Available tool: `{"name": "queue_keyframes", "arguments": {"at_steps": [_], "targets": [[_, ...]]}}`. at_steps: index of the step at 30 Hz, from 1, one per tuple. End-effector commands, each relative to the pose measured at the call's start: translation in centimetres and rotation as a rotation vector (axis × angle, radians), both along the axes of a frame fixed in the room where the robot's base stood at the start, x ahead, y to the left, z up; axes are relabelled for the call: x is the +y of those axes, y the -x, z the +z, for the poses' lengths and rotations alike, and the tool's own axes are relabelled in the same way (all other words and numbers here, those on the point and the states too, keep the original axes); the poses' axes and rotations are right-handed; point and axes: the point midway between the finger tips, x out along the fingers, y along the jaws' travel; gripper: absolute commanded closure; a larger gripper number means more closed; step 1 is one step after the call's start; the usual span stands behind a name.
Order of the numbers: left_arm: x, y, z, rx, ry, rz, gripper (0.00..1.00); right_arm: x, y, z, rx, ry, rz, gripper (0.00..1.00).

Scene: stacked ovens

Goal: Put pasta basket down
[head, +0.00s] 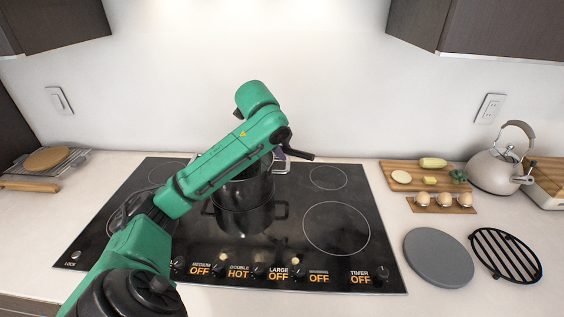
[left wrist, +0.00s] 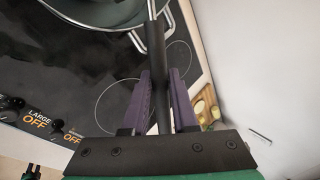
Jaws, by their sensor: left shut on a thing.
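My left gripper (head: 288,146) is above the back of the cooktop. In the left wrist view its purple fingers (left wrist: 160,95) are shut on a black handle (left wrist: 155,45), which I take to be the pasta basket's handle. The handle's end (head: 300,154) sticks out to the right of the gripper in the head view. A dark pot (head: 245,195) with metal side handles is below my arm. The basket's body is hidden by my arm, so I cannot tell whether it rests in the pot. My right gripper is not in view.
The black glass cooktop (head: 335,260) has bare burner rings right of the pot. A wire rack (head: 20,176) lies left.

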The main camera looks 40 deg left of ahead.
Motion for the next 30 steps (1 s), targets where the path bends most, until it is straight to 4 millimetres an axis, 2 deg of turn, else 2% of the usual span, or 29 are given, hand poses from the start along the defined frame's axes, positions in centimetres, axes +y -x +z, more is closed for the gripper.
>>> {"name": "queue_keyframes", "arguments": {"at_steps": [3, 6, 17, 18, 20, 21, 30], "targets": [[0.0, 0.1, -2.3, 0.004, 0.0, -0.001, 1.0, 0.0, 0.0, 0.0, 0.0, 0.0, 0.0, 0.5], [0.0, 0.1, -3.5, 0.001, -0.001, 0.0, 1.0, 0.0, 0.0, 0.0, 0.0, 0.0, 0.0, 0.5], [0.0, 0.0, -4.0, -0.001, -0.002, 0.0, 1.0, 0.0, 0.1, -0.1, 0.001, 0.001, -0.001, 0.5], [0.0, 0.0, -4.1, 0.001, -0.001, 0.001, 0.7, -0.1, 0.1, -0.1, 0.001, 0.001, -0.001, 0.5], [0.0, 0.0, -4.1, 0.001, -0.001, 0.001, 0.47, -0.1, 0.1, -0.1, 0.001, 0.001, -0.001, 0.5], [0.0, 0.0, -4.1, 0.001, 0.0, 0.0, 0.44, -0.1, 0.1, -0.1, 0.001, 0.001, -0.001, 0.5], [0.0, 0.0, -3.8, 0.0, 0.0, 0.0, 0.44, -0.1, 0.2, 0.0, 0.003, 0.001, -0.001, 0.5]]}}
